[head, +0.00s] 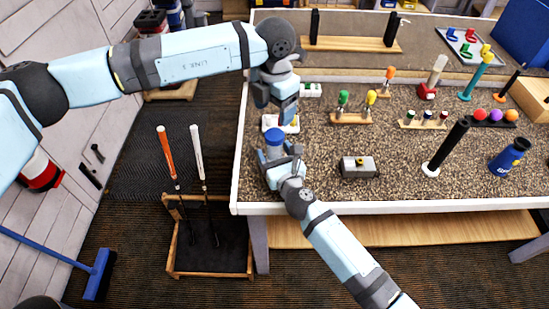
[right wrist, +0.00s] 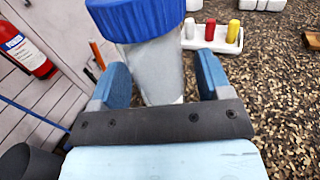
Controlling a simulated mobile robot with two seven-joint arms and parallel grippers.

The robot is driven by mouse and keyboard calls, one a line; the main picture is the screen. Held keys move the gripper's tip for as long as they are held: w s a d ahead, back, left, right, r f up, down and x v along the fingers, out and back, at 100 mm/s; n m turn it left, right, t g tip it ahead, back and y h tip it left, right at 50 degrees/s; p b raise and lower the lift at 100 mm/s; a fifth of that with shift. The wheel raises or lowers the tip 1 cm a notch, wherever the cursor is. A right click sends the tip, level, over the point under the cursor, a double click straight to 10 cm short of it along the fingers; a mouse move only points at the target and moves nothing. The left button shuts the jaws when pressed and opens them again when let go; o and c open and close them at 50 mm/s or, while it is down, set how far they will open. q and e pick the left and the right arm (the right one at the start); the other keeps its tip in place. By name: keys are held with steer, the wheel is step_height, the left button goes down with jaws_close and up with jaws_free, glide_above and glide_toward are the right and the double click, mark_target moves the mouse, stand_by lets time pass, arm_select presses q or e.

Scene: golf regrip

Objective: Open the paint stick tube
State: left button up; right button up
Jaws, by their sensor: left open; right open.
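A tube or bottle with a ribbed blue cap (head: 273,138) and greyish-white body (right wrist: 160,78) stands upright at the table's left edge. My right gripper (head: 284,156) is open, with its fingers on either side of that body, below the cap; I cannot tell whether they touch it. The white tray (right wrist: 222,46) behind holds a white, a red (right wrist: 209,29) and a yellow stick (right wrist: 233,31). My left gripper (head: 284,116) is open, pointing down, over or in front of this tray, and partly hides it. I cannot tell for sure which item is the paint stick tube.
A grey metal block (head: 357,167) sits right of my right gripper. Wooden stands (head: 351,119) with coloured-handled tools and capped vials (head: 423,124) are further right. A black grip on a white base (head: 446,146) stands beyond. A club rack (head: 208,270) is on the floor, left.

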steer(key=shift+x, duration=0.85)
steer(key=shift+c, duration=0.5)
